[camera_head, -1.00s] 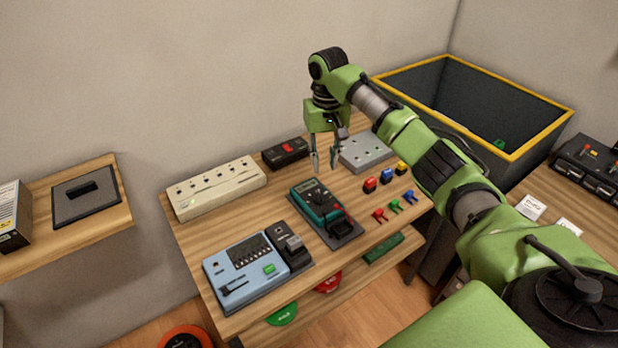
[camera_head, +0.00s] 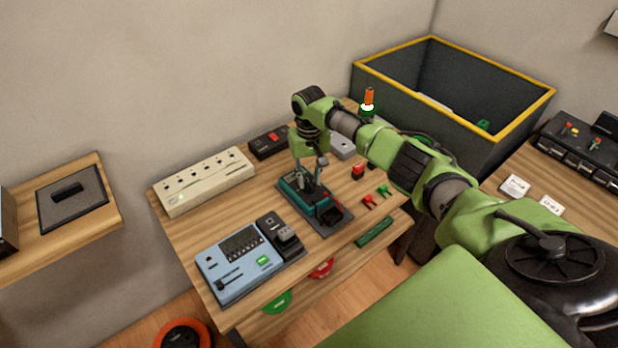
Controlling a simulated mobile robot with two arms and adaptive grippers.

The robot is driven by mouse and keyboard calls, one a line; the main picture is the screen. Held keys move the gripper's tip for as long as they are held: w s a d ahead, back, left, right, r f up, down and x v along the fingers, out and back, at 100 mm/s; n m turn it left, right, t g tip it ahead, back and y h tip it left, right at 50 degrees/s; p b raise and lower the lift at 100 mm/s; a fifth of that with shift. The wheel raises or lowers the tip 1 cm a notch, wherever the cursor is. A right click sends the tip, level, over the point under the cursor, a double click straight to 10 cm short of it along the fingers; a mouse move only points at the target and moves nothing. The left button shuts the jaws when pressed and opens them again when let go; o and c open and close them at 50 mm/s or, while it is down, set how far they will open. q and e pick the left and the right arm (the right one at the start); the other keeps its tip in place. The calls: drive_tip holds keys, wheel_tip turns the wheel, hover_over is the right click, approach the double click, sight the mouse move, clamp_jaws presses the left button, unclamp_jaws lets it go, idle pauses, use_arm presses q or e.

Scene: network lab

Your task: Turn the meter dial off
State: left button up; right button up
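The teal and black meter (camera_head: 294,188) lies on a dark base on the wooden bench. My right gripper (camera_head: 311,194) points down over the meter, with its fingertips at or just above its face. Its two fingers look spread apart, with nothing seen between them. The fingers and wrist cover much of the meter's face, so I cannot make out the dial or its setting. Whether the fingertips touch the dial I cannot tell. My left gripper is not in view.
A power strip (camera_head: 206,182), a black box with a red switch (camera_head: 270,142) and a light blue device (camera_head: 238,262) stand around the meter. Small red and green clips (camera_head: 369,201) lie to its right. A dark bin with a yellow rim (camera_head: 500,133) stands behind my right arm.

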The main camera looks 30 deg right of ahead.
drive_tip(key=shift+f, duration=0.45)
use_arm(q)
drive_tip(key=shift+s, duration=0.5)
use_arm(e)
clamp_jaws()
drive_tip(key=n+p, duration=0.1)
drive_tip(key=n, duration=0.1)
drive_tip(key=shift+r+n, duration=0.1)
drive_tip(key=shift+n, duration=0.3)
drive_tip(key=n, duration=0.3)
drive_tip(key=shift+n+p, duration=0.3)
drive_tip(key=shift+p, duration=0.1)
drive_tip(key=n, duration=0.5)
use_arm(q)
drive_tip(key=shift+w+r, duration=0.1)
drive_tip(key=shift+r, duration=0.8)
use_arm(e)
drive_tip(key=n, duration=0.6)
drive_tip(key=shift+w, duration=0.1)
drive_tip(key=shift+n, duration=0.3)
